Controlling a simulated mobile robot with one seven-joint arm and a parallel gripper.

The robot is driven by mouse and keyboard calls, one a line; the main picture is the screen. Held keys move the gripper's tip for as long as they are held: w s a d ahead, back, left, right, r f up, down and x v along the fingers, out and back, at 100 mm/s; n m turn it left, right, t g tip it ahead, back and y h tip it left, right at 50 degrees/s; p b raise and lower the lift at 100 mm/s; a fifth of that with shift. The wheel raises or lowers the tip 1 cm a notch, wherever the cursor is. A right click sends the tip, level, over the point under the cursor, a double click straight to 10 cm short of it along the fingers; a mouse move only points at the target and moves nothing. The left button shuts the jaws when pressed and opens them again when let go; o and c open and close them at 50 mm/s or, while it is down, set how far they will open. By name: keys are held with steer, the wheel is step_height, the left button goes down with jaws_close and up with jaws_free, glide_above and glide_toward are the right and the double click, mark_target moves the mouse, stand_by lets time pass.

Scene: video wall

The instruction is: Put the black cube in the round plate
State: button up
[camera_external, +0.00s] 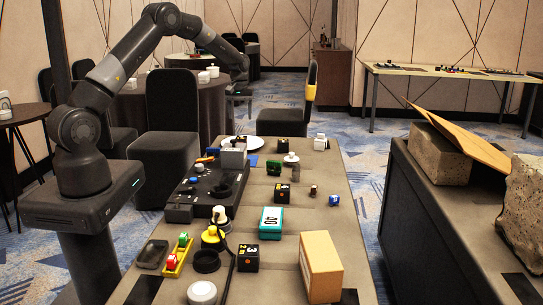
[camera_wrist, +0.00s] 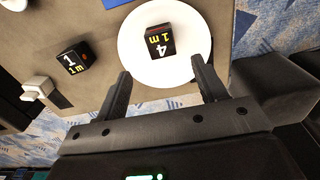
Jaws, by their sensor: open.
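In the wrist view a black cube (camera_wrist: 160,41) marked with a white 4 and yellow lettering sits on the white round plate (camera_wrist: 195,28), with bare plate around it. A second black cube (camera_wrist: 75,62), marked 1, stands on the table left of the plate, apart from it. My gripper (camera_wrist: 163,72) is open, with its fingers apart and nothing between them, near the plate's lower edge. In the external view my gripper (camera_external: 238,93) hangs above the far end of the table. The plate (camera_external: 256,142) shows there partly hidden behind a grey box.
More black cubes stand on the table (camera_external: 305,228), one in the middle (camera_external: 282,193) and one nearer (camera_external: 248,257). A teal box (camera_external: 271,221), a cardboard box (camera_external: 320,267) and a black device (camera_external: 190,203) crowd it. Chairs (camera_external: 172,103) stand beyond the far end.

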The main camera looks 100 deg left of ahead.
steer(key=w+d+r+m+t, duration=0.1)
steer(key=w+d+r+m, duration=0.15)
steer(key=d+r, duration=0.65)
steer(key=w+d+r+m+y, duration=0.1)
steer(key=w+d+r+m, duration=0.15)
steer(key=d+r, duration=0.7)
steer(key=w+d+r+m+t, duration=0.1)
steer(key=w+d+r+m, duration=0.2)
steer(key=d, duration=1.1)
steer(key=s+d+r+m+t, duration=0.1)
steer(key=s+d+r+m, duration=0.1)
steer(key=s+d, duration=0.35)
steer(key=s+d+r+m+t, duration=0.1)
steer(key=s+d+r+m, duration=0.15)
steer(key=d, duration=0.65)
steer(key=s+d+f+m+t+h, duration=0.1)
steer(key=s+d+m, duration=0.4)
steer(key=s+d, duration=0.6)
steer(key=shift+s+d+f+t, duration=0.25)
steer(key=shift+s+f, duration=0.25)
steer(key=shift+f, duration=0.25)
